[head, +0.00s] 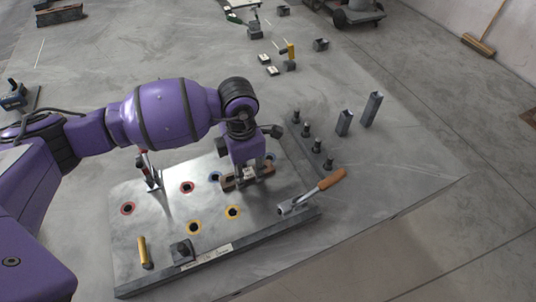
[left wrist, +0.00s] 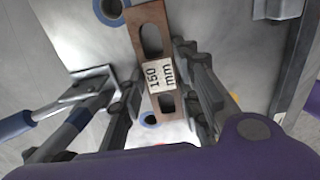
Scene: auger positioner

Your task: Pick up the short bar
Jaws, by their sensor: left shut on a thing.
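The short bar (head: 230,184) is a brown slotted bar with a white label, low over the metal plate (head: 165,228). In the left wrist view the bar (left wrist: 151,38) shows a label reading "150 mm" and a long slot on each side of it. My left gripper (head: 248,174) points down over the bar, with its fingers on either side and shut on it. Whether the bar touches the plate is hard to tell. My right gripper is not in view.
The plate has several red, yellow and blue ringed holes. A yellow pin (head: 143,251), a dark block (head: 183,251) and an upright clamp (head: 148,172) stand on it. A wooden-handled tool (head: 313,193) lies at its right edge. Dark pegs and grey posts (head: 371,109) stand behind, right.

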